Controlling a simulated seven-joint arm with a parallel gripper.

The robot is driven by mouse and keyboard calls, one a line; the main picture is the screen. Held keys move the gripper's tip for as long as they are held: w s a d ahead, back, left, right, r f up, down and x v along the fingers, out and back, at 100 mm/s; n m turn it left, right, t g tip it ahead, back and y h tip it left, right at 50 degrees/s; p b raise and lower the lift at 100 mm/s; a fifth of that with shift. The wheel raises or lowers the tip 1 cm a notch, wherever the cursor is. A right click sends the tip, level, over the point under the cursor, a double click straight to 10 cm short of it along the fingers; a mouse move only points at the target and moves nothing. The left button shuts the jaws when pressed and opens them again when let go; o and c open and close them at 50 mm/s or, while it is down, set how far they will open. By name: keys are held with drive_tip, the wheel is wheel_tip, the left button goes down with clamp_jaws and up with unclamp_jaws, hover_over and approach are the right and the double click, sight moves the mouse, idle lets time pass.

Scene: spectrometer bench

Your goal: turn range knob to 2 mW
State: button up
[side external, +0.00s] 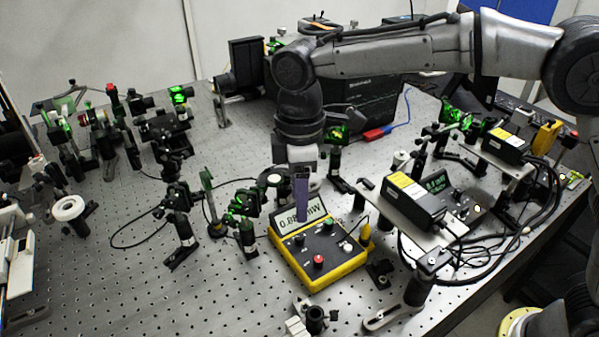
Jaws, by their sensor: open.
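The power meter (331,270) is a yellow box with a black top panel, in the middle front of the bench. Its raised display (290,219) reads in mW, but my gripper covers part of the digits. The panel carries a red knob (318,261) near the front and several smaller dark and light controls. I cannot tell which one is the range knob or what it is set to. My gripper (301,212) points down in front of the display, above the back of the panel. It is open, with nothing visible between its fingers.
Optic mounts on posts (183,220) stand close to the left of the meter. A laser module on a raised plate (412,203) stands to the right, with black cables beside it. A yellow plug (366,238) is at the meter's right edge. Bare perforated bench (215,300) lies front left.

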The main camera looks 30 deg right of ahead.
wheel_tip(320, 180, up, 5)
drive_tip(key=shift+r, duration=0.1)
idle(0.5)
